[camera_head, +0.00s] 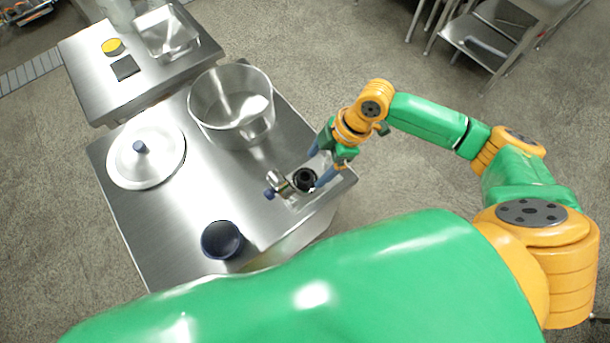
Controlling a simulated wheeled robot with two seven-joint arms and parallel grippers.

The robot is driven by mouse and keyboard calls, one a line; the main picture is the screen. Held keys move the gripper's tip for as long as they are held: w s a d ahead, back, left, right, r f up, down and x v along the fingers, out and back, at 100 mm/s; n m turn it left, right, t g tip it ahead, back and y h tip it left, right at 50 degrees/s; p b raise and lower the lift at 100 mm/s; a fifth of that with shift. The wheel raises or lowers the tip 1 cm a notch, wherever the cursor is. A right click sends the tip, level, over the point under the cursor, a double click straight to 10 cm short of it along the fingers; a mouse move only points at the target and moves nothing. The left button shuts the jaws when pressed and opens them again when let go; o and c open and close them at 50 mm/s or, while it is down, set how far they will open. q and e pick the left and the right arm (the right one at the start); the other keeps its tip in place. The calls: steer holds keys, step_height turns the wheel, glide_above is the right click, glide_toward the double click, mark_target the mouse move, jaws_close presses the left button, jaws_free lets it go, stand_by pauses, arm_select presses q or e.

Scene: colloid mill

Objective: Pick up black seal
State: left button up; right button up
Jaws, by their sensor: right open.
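The black seal appears to be a small round black ring (305,179), lying at the right edge of the steel table next to a metal clamp (279,184). My right gripper (319,165) is open, with its blue-tipped fingers pointing down just above and right of the ring. The fingers look close to the ring; whether they touch it cannot be told. Nothing shows between the fingers. My left gripper is not in view.
The steel table (182,205) also holds a large steel hopper (232,125), a round lid (146,160) with a blue knob, and a dark blue round part (222,240). A machine with a yellow button (112,46) stands behind. The middle of the table is clear.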

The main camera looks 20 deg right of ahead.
mark_target(306, 177)
steer(key=shift+w+d, duration=0.2)
steer(key=x, duration=0.6)
steer(key=shift+w+a+f+p, duration=0.1)
steer(key=shift+w+f+p, duration=0.2)
steer(key=shift+f, duration=0.1)
steer(key=shift+s, duration=0.1)
jaws_close()
